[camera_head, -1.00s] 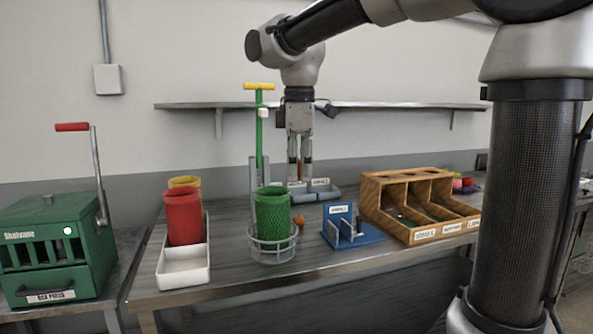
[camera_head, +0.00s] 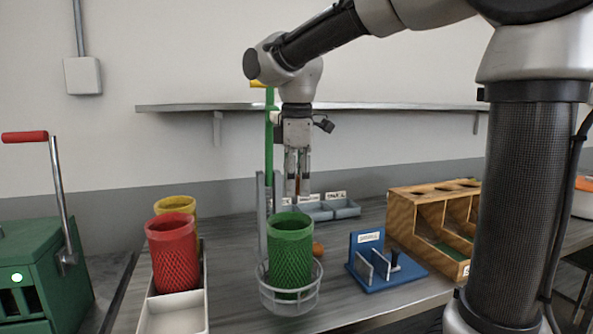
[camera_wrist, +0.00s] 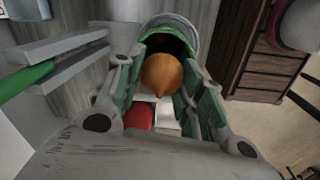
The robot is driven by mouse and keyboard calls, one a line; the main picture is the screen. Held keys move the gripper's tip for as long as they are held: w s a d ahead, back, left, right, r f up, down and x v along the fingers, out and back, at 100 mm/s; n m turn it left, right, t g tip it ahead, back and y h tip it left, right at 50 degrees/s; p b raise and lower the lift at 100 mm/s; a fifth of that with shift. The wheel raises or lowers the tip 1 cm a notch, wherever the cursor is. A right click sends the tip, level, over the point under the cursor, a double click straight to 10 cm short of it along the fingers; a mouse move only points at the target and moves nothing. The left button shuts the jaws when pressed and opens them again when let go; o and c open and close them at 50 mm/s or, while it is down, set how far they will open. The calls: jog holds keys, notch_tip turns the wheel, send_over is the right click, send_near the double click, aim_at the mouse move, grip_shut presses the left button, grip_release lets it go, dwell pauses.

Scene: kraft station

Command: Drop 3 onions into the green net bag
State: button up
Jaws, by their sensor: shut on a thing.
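My gripper (camera_head: 298,191) is shut on an onion, seen as a brown sliver between the fingers in the head view. The wrist view shows this orange-brown onion (camera_wrist: 160,75) clearly between the fingers. The green net bag (camera_head: 290,255) stands upright in a round wire holder (camera_head: 290,301), its mouth open upward. My gripper is above the bag's rim and slightly right of its middle in the head view. In the wrist view the bag's dark mouth (camera_wrist: 168,40) lies just beyond the onion. Another orange onion (camera_head: 318,249) is partly hidden behind the bag. The bag's inside is hidden.
A green post (camera_head: 269,145) with grey uprights rises behind the holder. A blue stand (camera_head: 385,270) and a wooden bin (camera_head: 420,225) are on the right.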

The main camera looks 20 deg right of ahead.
aim_at(297, 178)
jog(key=shift+f, duration=1.5)
jog(key=o, duration=1)
jog(key=shift+r, duration=0.1)
jog(key=r, duration=0.8)
jog(key=s+r, duration=0.1)
jog(key=r, duration=0.2)
jog(key=shift+a+r, duration=0.1)
jog(key=shift+r, duration=0.3)
